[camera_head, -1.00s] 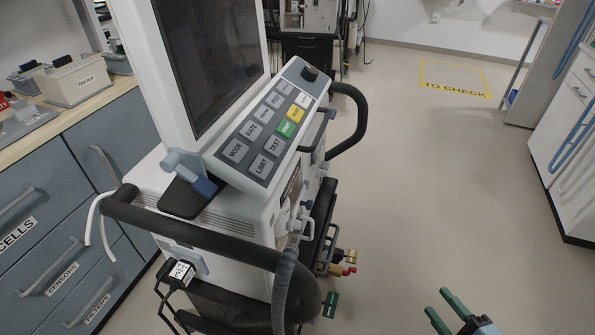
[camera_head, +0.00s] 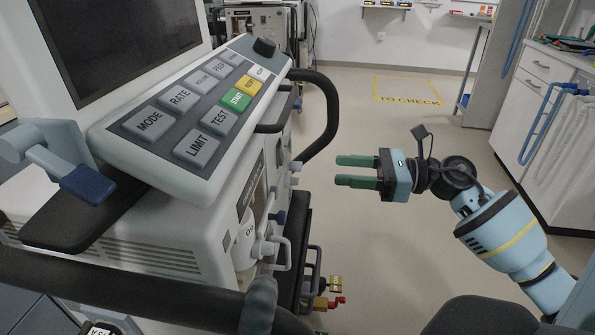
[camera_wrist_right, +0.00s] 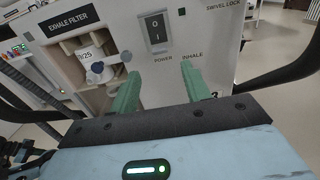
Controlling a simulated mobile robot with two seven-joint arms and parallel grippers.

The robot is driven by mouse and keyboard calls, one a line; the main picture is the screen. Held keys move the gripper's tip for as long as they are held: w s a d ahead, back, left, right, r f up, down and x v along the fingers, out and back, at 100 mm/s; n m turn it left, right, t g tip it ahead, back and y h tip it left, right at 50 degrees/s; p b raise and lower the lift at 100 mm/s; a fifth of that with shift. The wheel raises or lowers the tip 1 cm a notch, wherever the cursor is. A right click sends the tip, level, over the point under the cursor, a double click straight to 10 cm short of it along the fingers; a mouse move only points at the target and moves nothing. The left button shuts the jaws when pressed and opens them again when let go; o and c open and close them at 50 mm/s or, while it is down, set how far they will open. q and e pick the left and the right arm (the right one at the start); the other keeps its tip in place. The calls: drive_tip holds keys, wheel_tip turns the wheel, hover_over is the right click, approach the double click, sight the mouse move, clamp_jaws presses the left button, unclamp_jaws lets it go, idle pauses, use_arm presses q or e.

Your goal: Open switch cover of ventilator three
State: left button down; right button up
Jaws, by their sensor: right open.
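A white ventilator (camera_head: 215,225) fills the left of the head view, with a tilted key panel (camera_head: 180,120) and a dark screen. Whether a clear cover lies over the switch I cannot tell. My right gripper (camera_head: 338,171) is open and empty, right of the ventilator and apart from it. In the wrist view its green fingers (camera_wrist_right: 160,78) point at the face below the switch. My left gripper is out of view.
A black handle (camera_head: 325,125) curves out from the ventilator's far side. An exhale filter recess (camera_wrist_right: 92,55) lies left of the switch. A white cabinet (camera_head: 540,120) stands at right. The floor (camera_head: 370,240) between is clear.

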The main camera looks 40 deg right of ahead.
sight(290, 154)
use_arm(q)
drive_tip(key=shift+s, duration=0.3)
use_arm(e)
drive_tip(key=x, duration=0.7)
drive_tip(key=shift+w+a, duration=0.25)
drive_tip(key=shift+a, duration=0.05)
